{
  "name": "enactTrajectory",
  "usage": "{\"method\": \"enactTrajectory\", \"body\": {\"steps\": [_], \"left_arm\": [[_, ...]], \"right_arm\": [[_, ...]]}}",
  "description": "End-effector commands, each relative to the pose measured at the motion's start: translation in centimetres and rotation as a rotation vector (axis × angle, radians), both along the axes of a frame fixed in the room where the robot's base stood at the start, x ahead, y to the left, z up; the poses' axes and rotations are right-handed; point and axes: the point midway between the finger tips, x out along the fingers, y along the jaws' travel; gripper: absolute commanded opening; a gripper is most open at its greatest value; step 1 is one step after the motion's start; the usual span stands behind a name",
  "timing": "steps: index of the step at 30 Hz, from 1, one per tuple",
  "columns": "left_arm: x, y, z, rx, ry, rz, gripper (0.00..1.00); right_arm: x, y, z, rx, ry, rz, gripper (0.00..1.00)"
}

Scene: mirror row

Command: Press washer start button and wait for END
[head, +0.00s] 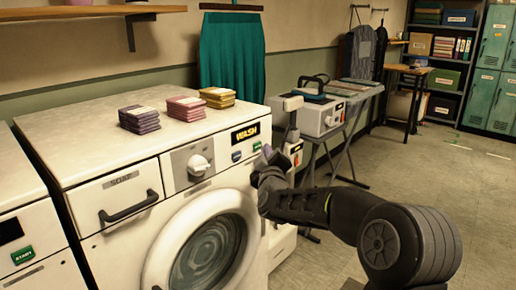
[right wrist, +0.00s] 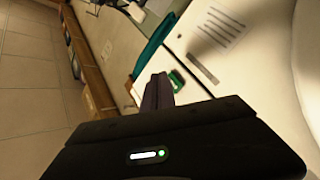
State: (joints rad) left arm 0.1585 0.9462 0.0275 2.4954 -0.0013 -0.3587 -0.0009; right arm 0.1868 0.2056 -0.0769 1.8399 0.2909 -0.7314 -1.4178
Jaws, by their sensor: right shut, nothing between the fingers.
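The white washer (head: 130,215) stands in the middle of the head view, with a round door (head: 208,250) and a lit display (head: 245,133) reading WASH in yellow. A green button (head: 257,146) and a blue button (head: 236,155) sit below the display. The green button also shows in the right wrist view (right wrist: 178,79). My right gripper (head: 267,154) is shut and empty, its tips close beside the green button at the washer's right front edge. I cannot tell whether they touch the panel. My left gripper is not in view.
Another white machine (head: 22,215) at the left has a dark display and a green START button (head: 22,255). Folded cloth stacks (head: 184,107) lie on the washer top. The floor at right is open.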

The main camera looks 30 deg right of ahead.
Motion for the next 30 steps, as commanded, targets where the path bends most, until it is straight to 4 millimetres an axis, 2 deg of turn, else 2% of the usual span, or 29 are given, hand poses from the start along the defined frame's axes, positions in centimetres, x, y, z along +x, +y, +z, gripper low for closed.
{"method": "enactTrajectory", "body": {"steps": [11,24,30], "left_arm": [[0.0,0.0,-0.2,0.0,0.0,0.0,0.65],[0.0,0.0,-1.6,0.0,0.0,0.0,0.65],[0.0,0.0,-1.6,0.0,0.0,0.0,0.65]], "right_arm": [[-0.4,-0.2,0.0,0.0,-0.001,-0.001,0.0],[-4.3,-1.3,-0.1,0.0,-0.002,-0.001,0.0],[-4.8,-1.5,0.0,0.0,0.0,0.0,0.0]]}}
